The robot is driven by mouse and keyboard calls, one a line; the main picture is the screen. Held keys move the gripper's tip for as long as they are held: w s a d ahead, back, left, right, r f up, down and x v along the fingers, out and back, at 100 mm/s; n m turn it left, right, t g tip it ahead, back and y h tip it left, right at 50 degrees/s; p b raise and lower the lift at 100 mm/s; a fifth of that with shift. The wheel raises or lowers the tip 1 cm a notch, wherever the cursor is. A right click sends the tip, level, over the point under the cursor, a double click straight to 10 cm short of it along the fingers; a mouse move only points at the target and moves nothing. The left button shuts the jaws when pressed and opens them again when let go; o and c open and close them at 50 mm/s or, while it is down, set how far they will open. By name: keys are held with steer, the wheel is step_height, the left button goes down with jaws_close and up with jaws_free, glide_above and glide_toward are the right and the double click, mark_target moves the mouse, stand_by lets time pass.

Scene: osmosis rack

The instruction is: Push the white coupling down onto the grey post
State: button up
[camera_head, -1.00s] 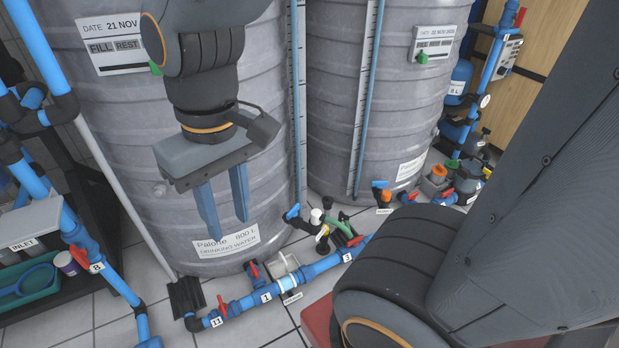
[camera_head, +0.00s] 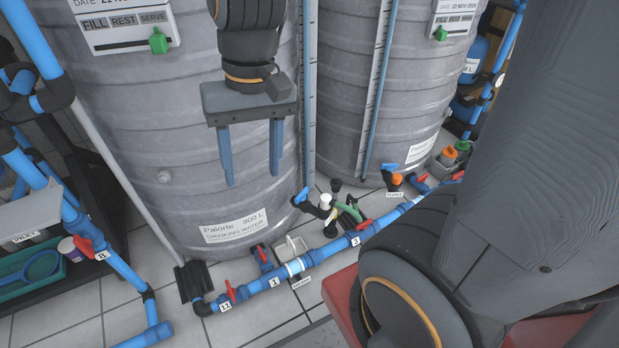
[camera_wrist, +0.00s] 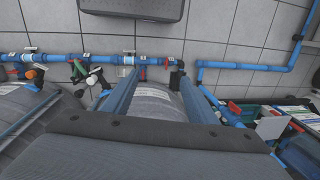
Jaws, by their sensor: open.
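My gripper (camera_head: 252,180) is open and empty. Its two blue fingers point down in front of the near grey tank, above and left of the floor fittings. In the wrist view my gripper (camera_wrist: 160,78) shows its fingers spread wide with nothing between them. A small white piece (camera_head: 325,201), which looks like the white coupling, sits among dark fittings behind the blue pipe. It also appears as a white piece (camera_wrist: 92,80) left of the fingers in the wrist view. I cannot make out the grey post or whether the white piece touches it.
A blue pipe (camera_head: 323,252) with red valve handles runs along the tiled floor. A green hose (camera_head: 350,212) and an orange-topped fitting (camera_head: 396,181) stand near the white piece. The near tank (camera_head: 170,130) rises behind my gripper. Blue piping (camera_head: 125,270) stands at left.

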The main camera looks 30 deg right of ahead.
steer(key=w+d+f+m+y, duration=0.1)
steer(key=w+d+f+m, duration=0.4)
steer(key=w, duration=0.4)
steer(key=m+t+y, duration=0.2)
steer(key=m, duration=1.4)
glide_toward(328, 197)
steer(key=x, duration=0.2)
steer(key=shift+w+a+f, duration=0.2)
steer(key=shift+w+f, duration=0.05)
steer(key=shift+f, duration=0.05)
steer(key=shift+f, duration=0.1)
steer(key=shift+b+x, duration=0.3)
steer(key=shift+x, duration=0.9)
steer(key=shift+a+f, duration=0.1)
